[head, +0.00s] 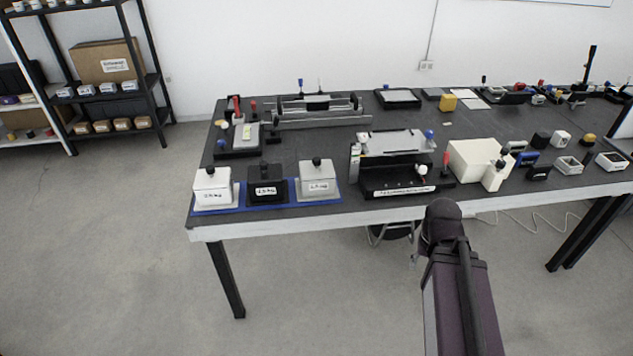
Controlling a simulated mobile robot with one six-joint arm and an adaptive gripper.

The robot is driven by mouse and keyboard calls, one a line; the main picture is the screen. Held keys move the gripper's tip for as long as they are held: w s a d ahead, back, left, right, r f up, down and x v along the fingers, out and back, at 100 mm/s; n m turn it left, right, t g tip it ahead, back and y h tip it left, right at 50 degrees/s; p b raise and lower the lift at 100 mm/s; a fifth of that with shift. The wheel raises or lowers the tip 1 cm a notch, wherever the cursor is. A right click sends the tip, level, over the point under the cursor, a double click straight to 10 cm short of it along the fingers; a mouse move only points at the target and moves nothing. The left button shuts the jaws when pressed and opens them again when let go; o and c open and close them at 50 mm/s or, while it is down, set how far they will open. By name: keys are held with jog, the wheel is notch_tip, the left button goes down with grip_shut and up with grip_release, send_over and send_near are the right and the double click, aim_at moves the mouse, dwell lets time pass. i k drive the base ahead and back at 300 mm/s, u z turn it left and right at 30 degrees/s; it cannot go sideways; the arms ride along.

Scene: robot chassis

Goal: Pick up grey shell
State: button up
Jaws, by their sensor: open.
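A grey shell (318,182), box-shaped with a black knob on top and a label on its front, stands upright at the right end of a blue tray (221,207) near the table's front left edge. A black shell (266,188) and a white shell (212,190) of like shape stand to its left on the same tray. My arm rises from the bottom right, below and in front of the table, well apart from the grey shell. My gripper cannot be made out in this view.
A black fixture with a metal plate (392,142) stands close to the right of the grey shell. A rail device (318,108) lies behind. A cream box (478,158) and several small cases fill the right side. Floor in front is clear.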

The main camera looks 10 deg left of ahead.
aim_at(316, 181)
jog(key=z, duration=0.9)
jog(key=i, duration=0.9)
jog(key=u, duration=1.05)
